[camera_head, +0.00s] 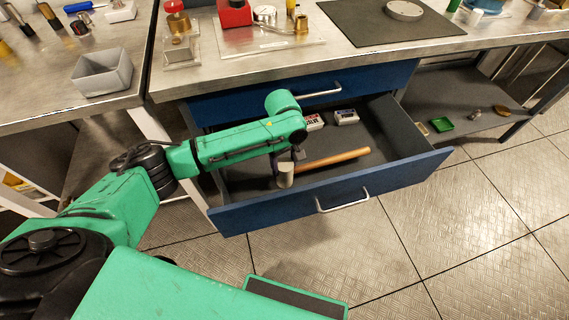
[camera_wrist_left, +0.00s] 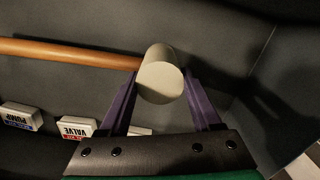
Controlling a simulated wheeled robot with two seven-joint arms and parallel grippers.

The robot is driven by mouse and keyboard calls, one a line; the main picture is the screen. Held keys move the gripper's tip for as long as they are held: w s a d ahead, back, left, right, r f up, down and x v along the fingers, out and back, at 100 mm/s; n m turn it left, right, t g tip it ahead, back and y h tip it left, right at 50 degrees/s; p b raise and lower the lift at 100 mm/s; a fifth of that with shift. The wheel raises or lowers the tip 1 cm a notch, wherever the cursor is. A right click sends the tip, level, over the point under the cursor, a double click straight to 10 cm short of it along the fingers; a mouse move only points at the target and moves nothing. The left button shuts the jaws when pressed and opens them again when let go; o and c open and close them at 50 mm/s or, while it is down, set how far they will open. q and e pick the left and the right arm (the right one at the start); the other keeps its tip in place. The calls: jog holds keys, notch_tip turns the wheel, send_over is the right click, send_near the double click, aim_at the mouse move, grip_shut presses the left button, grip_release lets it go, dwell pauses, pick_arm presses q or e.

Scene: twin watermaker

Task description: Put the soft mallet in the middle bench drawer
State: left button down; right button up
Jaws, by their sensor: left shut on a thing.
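The soft mallet has a wooden handle (camera_head: 333,160) and a pale round head (camera_head: 285,176). It is inside or just over the open middle bench drawer (camera_head: 290,205), its handle pointing right in the head view. My left gripper (camera_head: 287,160) reaches down into the drawer and is shut on the mallet. In the left wrist view the pale head (camera_wrist_left: 160,82) sits between the two purple fingers, with the handle (camera_wrist_left: 70,53) running left. I cannot tell whether the mallet touches the drawer floor. My right gripper is not in view.
Two small boxes, one marked valve (camera_head: 314,121) and another (camera_head: 346,117), lie at the drawer's back. A closed blue drawer (camera_head: 260,99) is above. The bench top (camera_head: 330,57) holds several items. A lower shelf with a green tray (camera_head: 441,125) is at right.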

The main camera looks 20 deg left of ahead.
pick_arm(q)
jog(key=shift+c, duration=0.4)
grip_release()
notch_tip(320, 180, up, 12)
jog(key=p, duration=0.2)
jog(key=shift+a, duration=0.15)
jog(key=shift+w, duration=0.1)
